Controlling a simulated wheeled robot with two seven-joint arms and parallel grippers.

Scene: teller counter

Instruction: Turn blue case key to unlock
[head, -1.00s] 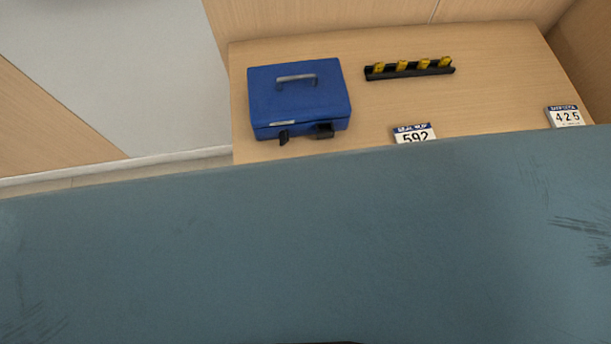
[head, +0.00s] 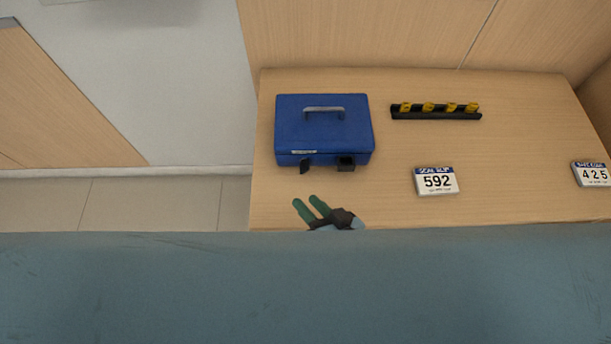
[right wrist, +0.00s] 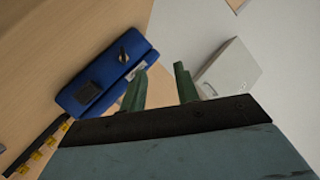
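A blue case (head: 322,128) with a grey handle on its lid sits on the left part of the wooden counter. A small black key (head: 305,167) sticks out of its front face, left of a black latch block (head: 345,163). In the right wrist view the blue case (right wrist: 92,88) shows the key (right wrist: 123,55) and the black block (right wrist: 87,92). My right gripper (head: 307,206) is open and empty, just in front of the case, below the key in the head view. Its green fingers also show in the right wrist view (right wrist: 160,88). My left gripper is not in view.
A black rack (head: 436,113) with several yellow pieces lies right of the case. A card marked 592 (head: 437,181) and one marked 425 (head: 592,174) lie on the counter (head: 520,140). My teal body part covers the lower head view.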

